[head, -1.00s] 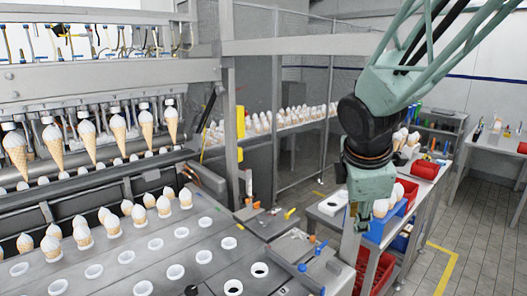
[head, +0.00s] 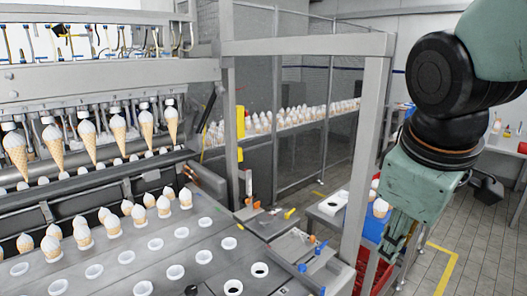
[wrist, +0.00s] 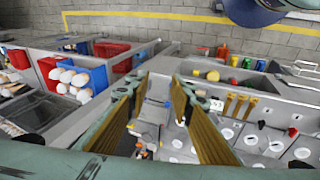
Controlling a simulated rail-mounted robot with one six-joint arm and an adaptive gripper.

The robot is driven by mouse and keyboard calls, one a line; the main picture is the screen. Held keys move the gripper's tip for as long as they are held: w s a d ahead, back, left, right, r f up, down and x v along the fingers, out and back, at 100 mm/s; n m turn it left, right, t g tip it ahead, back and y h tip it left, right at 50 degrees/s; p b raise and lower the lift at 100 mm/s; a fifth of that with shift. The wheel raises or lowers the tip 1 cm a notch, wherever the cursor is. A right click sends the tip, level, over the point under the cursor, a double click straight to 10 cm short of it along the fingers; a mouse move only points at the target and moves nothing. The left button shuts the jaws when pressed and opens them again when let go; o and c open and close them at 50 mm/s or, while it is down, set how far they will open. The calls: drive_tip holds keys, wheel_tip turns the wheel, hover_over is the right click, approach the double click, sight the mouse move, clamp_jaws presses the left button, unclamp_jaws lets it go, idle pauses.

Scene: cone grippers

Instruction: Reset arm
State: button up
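My gripper (head: 398,240) is at the right of the head view, pointing down in front of the blue and red bins. In the wrist view my gripper (wrist: 160,88) shows two brown-padded fingers spread apart with nothing between them. Below and beyond the fingers are a grey bench and parts of the machine. No object is held.
Ice cream cones (head: 118,122) hang in the machine at left. White cups sit in holes of the metal plate (head: 120,250). A grey upright post (head: 362,160) stands left of my gripper. A blue bin (head: 374,226) stands behind it.

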drive_tip(key=s+a+m, duration=0.1)
drive_tip(key=s+m, duration=0.3)
drive_tip(key=s, duration=0.4)
drive_tip(key=s+a+r+m+y, duration=0.1)
drive_tip(key=s+a+m, duration=0.1)
drive_tip(key=s, duration=0.5)
drive_tip(key=shift+s+a+m+y, duration=0.3)
drive_tip(key=shift+s+m, duration=0.05)
drive_tip(key=shift+m, duration=0.55)
idle(0.7)
